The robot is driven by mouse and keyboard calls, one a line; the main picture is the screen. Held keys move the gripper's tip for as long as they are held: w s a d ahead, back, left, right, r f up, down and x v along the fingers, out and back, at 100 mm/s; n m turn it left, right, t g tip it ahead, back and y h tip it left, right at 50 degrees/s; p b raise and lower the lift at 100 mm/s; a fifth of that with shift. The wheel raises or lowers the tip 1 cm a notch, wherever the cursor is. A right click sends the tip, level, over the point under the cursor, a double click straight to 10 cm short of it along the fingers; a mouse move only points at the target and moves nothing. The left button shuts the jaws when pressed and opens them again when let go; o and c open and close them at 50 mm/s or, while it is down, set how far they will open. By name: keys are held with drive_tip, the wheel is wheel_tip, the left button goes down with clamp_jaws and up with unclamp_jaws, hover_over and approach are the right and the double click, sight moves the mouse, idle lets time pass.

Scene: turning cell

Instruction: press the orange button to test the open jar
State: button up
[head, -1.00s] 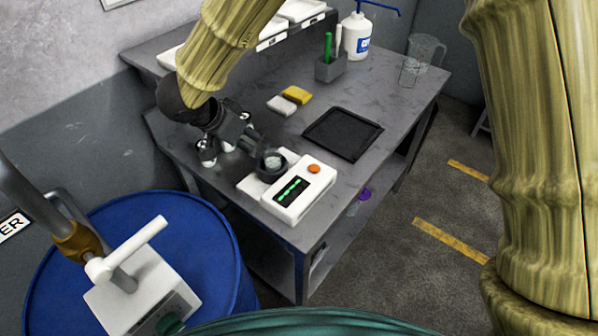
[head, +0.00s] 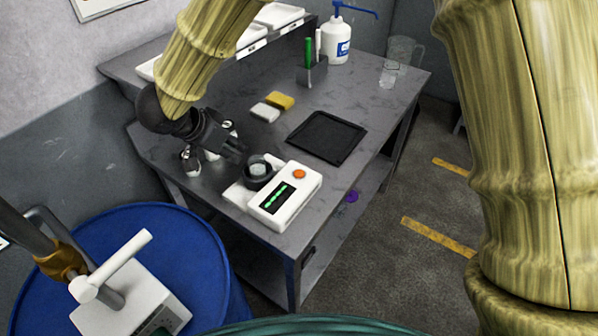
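The orange button (head: 299,174) sits on the top right of a white tester (head: 305,190) with a dark display showing green marks. Beside the display, at the tester's back left, a dark round holder (head: 251,184) surrounds a small jar (head: 259,169) with a pale, open-looking top. My gripper (head: 240,152) is dark and reaches in from the left, its fingertips just behind and left of the jar. It is apart from the button. Its fingers look close together, but their gap is too small to make out, and I see nothing held.
Small silvery jars (head: 190,158) stand under and beside my gripper. A black tray (head: 327,137), yellow and white sponges (head: 280,100), a pen holder (head: 311,75) and a pump bottle (head: 337,42) stand farther back. A blue drum (head: 205,255) is at the front left.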

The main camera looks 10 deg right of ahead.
clamp_jaws()
idle(1.0)
